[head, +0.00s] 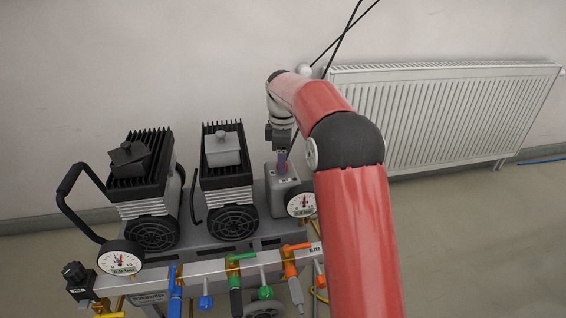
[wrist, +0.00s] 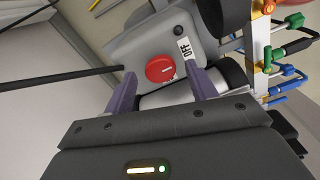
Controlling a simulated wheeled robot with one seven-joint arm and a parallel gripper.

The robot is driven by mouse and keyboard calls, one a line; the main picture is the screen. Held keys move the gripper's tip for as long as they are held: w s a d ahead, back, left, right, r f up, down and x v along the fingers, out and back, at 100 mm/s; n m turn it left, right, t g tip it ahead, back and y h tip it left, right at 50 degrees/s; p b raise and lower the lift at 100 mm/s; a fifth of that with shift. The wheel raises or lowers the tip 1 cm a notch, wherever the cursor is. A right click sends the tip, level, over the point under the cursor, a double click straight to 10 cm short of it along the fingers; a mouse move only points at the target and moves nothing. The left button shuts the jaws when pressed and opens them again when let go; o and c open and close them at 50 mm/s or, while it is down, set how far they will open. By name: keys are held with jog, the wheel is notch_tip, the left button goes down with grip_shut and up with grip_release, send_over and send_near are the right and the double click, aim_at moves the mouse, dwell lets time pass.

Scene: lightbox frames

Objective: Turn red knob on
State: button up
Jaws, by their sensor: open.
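The red knob (wrist: 160,68) is round with a small white mark, on a grey box (wrist: 140,42) with an "OFF" label (wrist: 185,48) beside it. My gripper (wrist: 163,88) is open in the wrist view. Its two purple fingers stand on either side of the knob, with the tips close to the box face; I cannot tell whether they touch the knob. In the head view my gripper (head: 282,163) points down over the grey box (head: 284,200), and the knob is mostly hidden there.
Two black finned motors (head: 140,185) (head: 228,180) stand left of the box. A pressure gauge (head: 301,204) is on its front right. A rail (head: 205,272) with coloured valve handles runs in front. A radiator (head: 440,115) is on the wall behind. A black cable (wrist: 60,80) runs near my gripper.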

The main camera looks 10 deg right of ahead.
jog(key=shift+f, duration=0.65)
jog(key=c, duration=1)
